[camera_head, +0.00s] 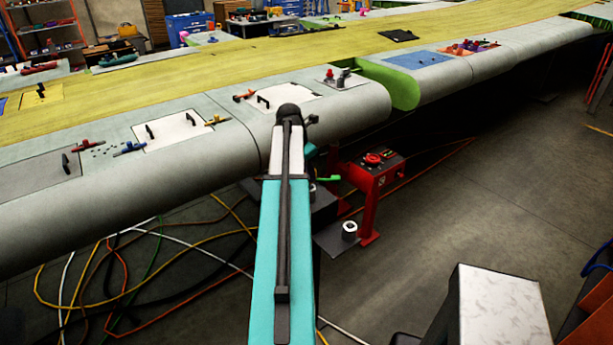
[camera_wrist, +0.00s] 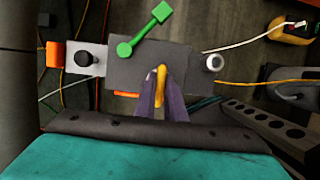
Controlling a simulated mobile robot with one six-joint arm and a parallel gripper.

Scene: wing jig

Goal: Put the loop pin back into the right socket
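A yellow-orange loop (camera_wrist: 161,84), seemingly the loop pin's handle, shows between my fingertips in the wrist view. My gripper (camera_wrist: 160,74) has its purple fingers closed against both sides of it. The pin's shaft is hidden below the loop. The fingers are over a dark grey plate; I cannot tell the height. A pale round socket (camera_wrist: 214,62) with a dark hole is to the right of the fingers, apart from them. The head view shows a socket (camera_head: 349,229) on a small plate; my gripper is hidden there by my arm.
A green handle (camera_wrist: 145,30) stands on the dark plate above the fingers. A black knob (camera_wrist: 84,59) sits on a grey block at left. A red stand (camera_head: 375,185) is under the wing panel (camera_head: 190,175). Cables (camera_head: 150,265) cross the floor.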

